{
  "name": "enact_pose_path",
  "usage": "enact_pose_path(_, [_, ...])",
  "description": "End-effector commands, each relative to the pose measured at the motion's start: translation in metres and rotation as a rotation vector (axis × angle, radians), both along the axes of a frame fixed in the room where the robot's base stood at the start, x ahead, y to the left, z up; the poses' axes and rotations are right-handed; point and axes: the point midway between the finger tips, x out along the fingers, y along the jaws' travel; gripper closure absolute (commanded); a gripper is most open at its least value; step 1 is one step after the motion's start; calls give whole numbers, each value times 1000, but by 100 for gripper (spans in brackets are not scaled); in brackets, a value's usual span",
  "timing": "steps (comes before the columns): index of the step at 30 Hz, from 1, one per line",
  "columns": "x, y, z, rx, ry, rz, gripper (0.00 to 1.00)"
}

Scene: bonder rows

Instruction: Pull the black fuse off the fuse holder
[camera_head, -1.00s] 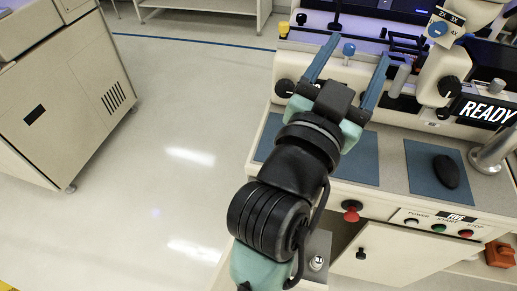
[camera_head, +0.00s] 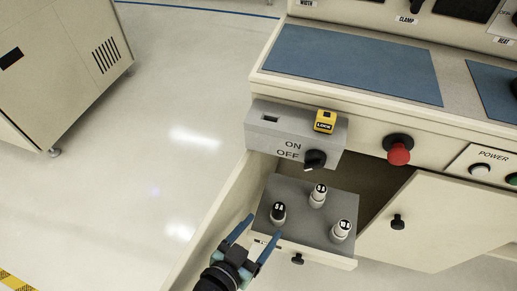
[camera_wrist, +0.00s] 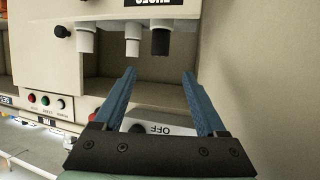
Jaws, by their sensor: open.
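The black fuse (camera_head: 278,212) stands at the front left of the fuse holder (camera_head: 330,196), a grey plate inside an open compartment. It shows dark in the wrist view (camera_wrist: 160,42), where the picture is upside down. Two white fuses stand on the same plate, one behind (camera_head: 318,196) and one at the right (camera_head: 342,231). My gripper (camera_head: 264,228) is open and empty, its blue fingers pointing towards the black fuse. In the wrist view the black fuse lies just beyond the gap between the fingertips (camera_wrist: 159,72), apart from them.
A grey switch box with an ON/OFF knob (camera_head: 314,160) and a yellow lock (camera_head: 325,121) overhangs the compartment's back. A side panel (camera_head: 215,222) bounds it at left. An open door (camera_head: 440,222) stands at right, and a red button (camera_head: 398,154) sticks out above.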

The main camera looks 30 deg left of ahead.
Motion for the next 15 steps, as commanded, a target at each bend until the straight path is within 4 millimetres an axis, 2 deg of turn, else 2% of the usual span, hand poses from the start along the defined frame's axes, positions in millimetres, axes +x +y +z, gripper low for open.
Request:
enact_pose_path(1, [-4, 0, -9, -5, 5, 3, 26])
enact_pose_path(5, [-3, -1, -13, -9, 7, 5, 26])
enact_pose_path(15, [37, 0, -27, -8, 5, 2, 26])
